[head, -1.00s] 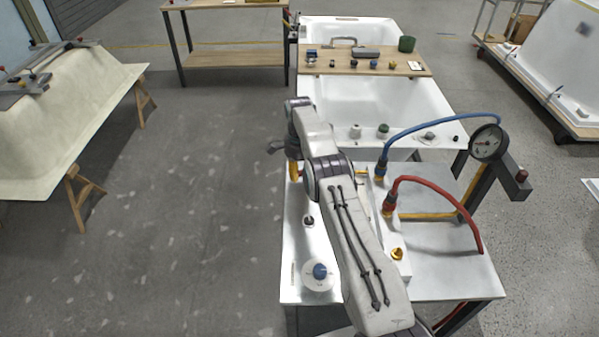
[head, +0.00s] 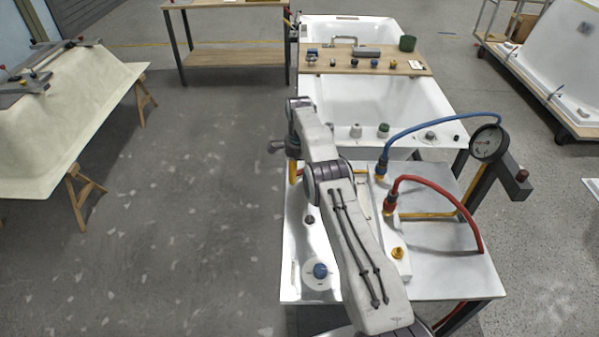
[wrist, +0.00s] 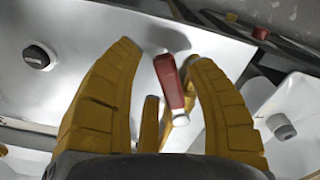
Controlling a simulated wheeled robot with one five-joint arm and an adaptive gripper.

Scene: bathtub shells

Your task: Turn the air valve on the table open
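The air valve's red handle (wrist: 170,82) shows in the wrist view, with a pale metal end below it. It lies between the yellow fingers of my gripper (wrist: 168,55), closer to the right finger. The fingers are spread apart, with a clear gap on the left; I cannot tell whether the right one touches the handle. In the head view my gripper (head: 293,172) points down over the far left part of the white table (head: 440,272). The red handle is hidden there behind my arm.
A blue hose (head: 440,121) and a red hose (head: 440,187) arch over the table near a pressure gauge (head: 487,142). A blue knob (head: 320,270) and a brass fitting (head: 398,253) are nearer. A bathtub (head: 400,103) stands beyond.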

